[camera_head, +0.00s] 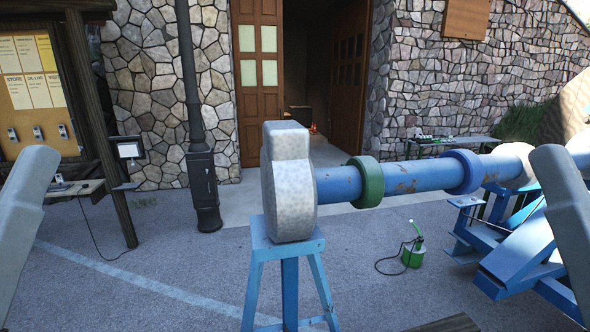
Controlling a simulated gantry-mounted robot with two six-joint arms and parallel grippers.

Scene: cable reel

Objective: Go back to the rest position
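Two pale grey arm parts of mine show, one at the left edge and one at the right edge of the head view. Both are cut off by the frame, and neither gripper's fingertips can be seen. A blue, worn horizontal shaft (420,177) runs across the middle and right. It carries a green ring (368,182) and a blue ring (463,172), spaced apart. Its left end meets a grey rounded block (289,185) on top of a blue stand (288,258). My arm parts appear apart from the block and rings.
A blue metal frame (520,250) stands at the right under the shaft. A green canister (413,252) with a hose sits on the pavement. A dark pole (203,180) and a notice board (28,85) stand at the left. Open pavement lies left of the stand.

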